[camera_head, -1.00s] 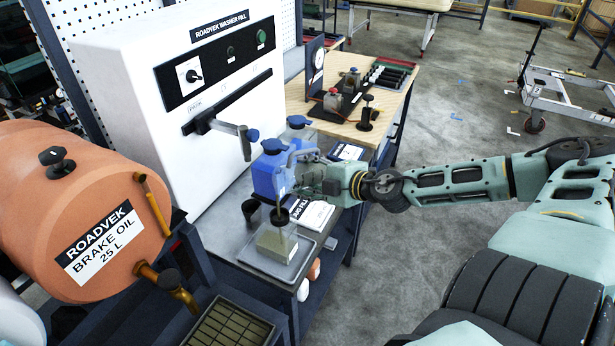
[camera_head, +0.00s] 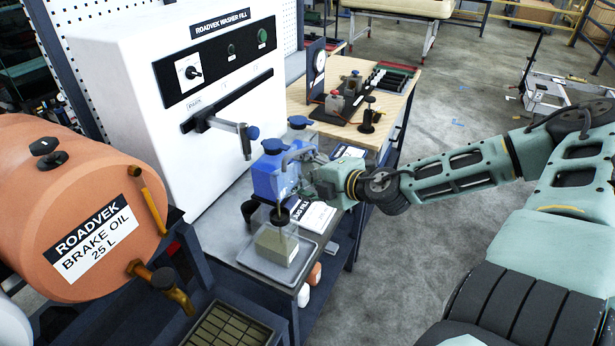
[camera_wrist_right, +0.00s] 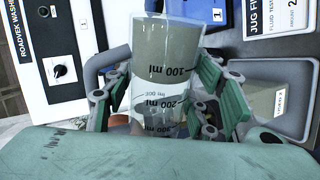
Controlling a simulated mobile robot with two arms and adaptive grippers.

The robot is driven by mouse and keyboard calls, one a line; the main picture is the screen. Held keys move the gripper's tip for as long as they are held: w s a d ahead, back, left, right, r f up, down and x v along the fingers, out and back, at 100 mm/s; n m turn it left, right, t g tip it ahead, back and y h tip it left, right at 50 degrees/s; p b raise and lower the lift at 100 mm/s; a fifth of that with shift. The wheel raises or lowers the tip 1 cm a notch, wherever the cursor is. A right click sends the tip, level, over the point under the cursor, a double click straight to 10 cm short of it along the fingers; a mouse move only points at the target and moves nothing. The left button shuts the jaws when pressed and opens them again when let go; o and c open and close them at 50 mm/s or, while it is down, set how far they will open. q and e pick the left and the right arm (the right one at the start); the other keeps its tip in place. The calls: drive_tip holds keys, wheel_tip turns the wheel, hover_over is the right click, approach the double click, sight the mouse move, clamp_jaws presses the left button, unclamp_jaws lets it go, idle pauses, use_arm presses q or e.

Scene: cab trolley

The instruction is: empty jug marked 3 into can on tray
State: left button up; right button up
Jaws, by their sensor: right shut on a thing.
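My right gripper (camera_head: 302,182) is shut on a clear graduated jug (camera_wrist_right: 166,70) with a grey handle (camera_wrist_right: 106,62). Its green fingers (camera_wrist_right: 165,98) flank the jug in the right wrist view. Scale marks from 100 to 300 ml show, but I cannot read a number 3. In the head view the jug is hard to separate from a blue container behind it. A thin line shows between jug and top. My left gripper is not in view.
The blue container (camera_head: 268,180) stands close behind the jug. The white washer-fill cabinet (camera_head: 170,120) and the orange brake-oil drum (camera_head: 80,210) stand to the left. Open floor (camera_head: 460,100) lies at right.

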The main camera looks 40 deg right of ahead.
sight(303, 168)
drive_tip(key=shift+a+n+h+b, duration=0.2)
drive_tip(key=shift+n+h+b, duration=0.3)
drive_tip(key=shift+b, duration=0.4)
drive_tip(key=shift+a+r+n+h+b, duration=0.5)
drive_tip(key=shift+r+n+b, duration=0.2)
drive_tip(key=shift+r+b, duration=0.15)
drive_tip(key=shift+r, duration=0.1)
idle(0.7)
